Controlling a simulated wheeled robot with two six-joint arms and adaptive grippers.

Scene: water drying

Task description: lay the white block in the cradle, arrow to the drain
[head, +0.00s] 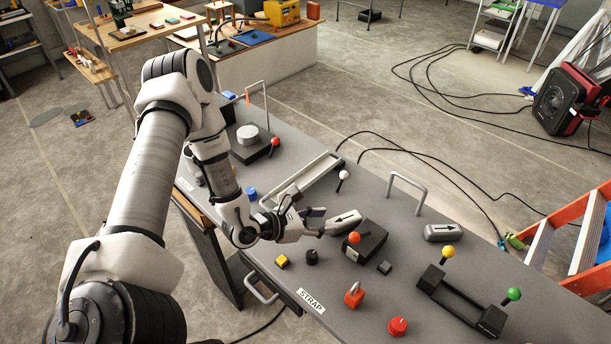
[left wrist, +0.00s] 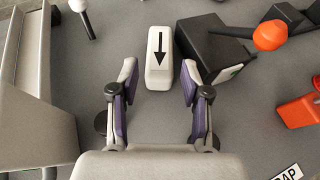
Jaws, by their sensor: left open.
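The white block (head: 346,218) lies on the grey bench top, with a black arrow on its upper face. In the left wrist view the white block (left wrist: 160,48) is upright in the picture and its arrow points down, toward my gripper. My left gripper (head: 317,222) is open. In the left wrist view its purple-padded fingers (left wrist: 159,82) stand on either side of the block's near end, with gaps. A long black holder (head: 455,298) with a yellow knob and a green knob at its ends sits at the front right; I cannot tell whether it is the cradle. My right gripper is out of view.
A black box with an orange knob (head: 355,238) stands close beside the block. A grey trough (head: 308,178) lies behind my gripper. A red padlock-like piece (head: 354,295), a red button (head: 397,326) and a grey rounded piece (head: 444,232) are around it.

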